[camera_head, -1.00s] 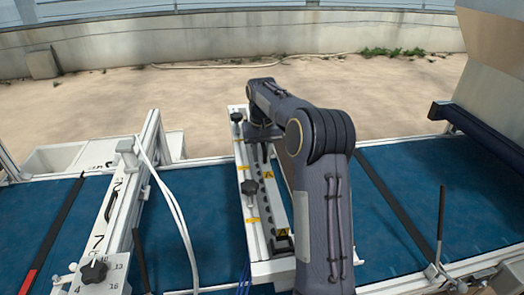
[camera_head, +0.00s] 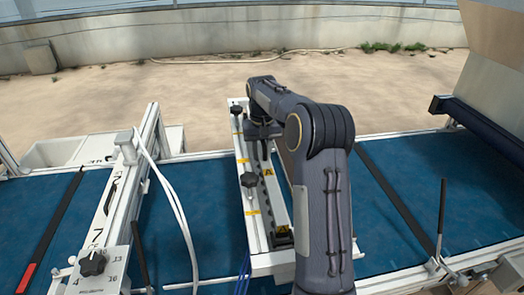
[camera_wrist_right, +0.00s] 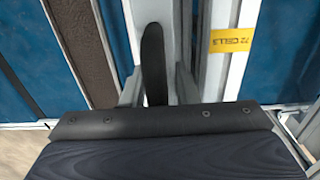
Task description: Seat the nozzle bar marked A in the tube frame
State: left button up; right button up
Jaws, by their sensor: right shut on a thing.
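The nozzle bar marked A (camera_head: 273,200) is a long grey bar with yellow A labels. It lies lengthwise along the white tube frame (camera_head: 252,218), which spans the blue belt. My right gripper (camera_head: 262,150) is at the bar's far part and shut on it. My forearm hides some of the bar and the frame's right side. In the right wrist view a dark finger (camera_wrist_right: 153,62) stands against the grey bar. Whether the bar is fully down in the frame cannot be told. My left gripper is not in view.
A white rail with a numbered dial (camera_head: 92,263) and white hoses (camera_head: 175,205) are to the left. A dark roller (camera_head: 470,125) is at the right.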

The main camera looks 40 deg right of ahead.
jog(key=shift+f, duration=0.15)
jog(key=o, duration=1)
jog(key=shift+o, duration=0.4)
jog(key=shift+f, duration=0.1)
